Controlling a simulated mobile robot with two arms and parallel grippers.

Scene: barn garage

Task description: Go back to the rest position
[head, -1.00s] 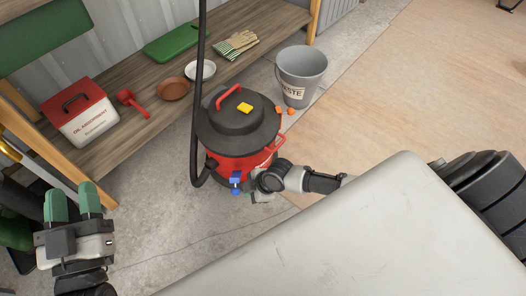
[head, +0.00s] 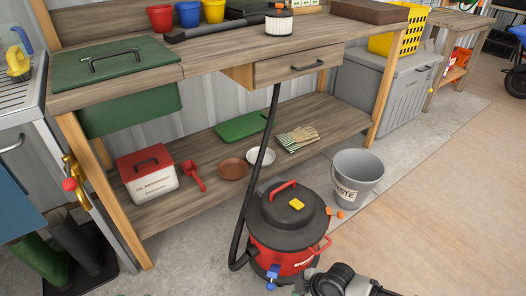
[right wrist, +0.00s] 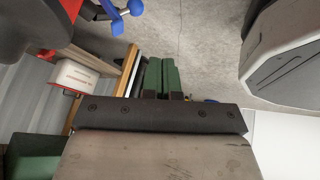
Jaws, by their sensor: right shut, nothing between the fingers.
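My right gripper (right wrist: 161,78) shows in the right wrist view, with its two green fingers together and nothing between them. It hangs over the grey concrete floor, near the wooden bench leg. In the head view, part of my right arm (head: 342,281) shows at the bottom edge, just right of the red and black shop vacuum (head: 290,222); its fingers are hidden there. My left gripper is in neither current view.
The workbench (head: 215,62) has a partly open drawer (head: 297,66). A grey waste bucket (head: 357,178) stands right of the vacuum.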

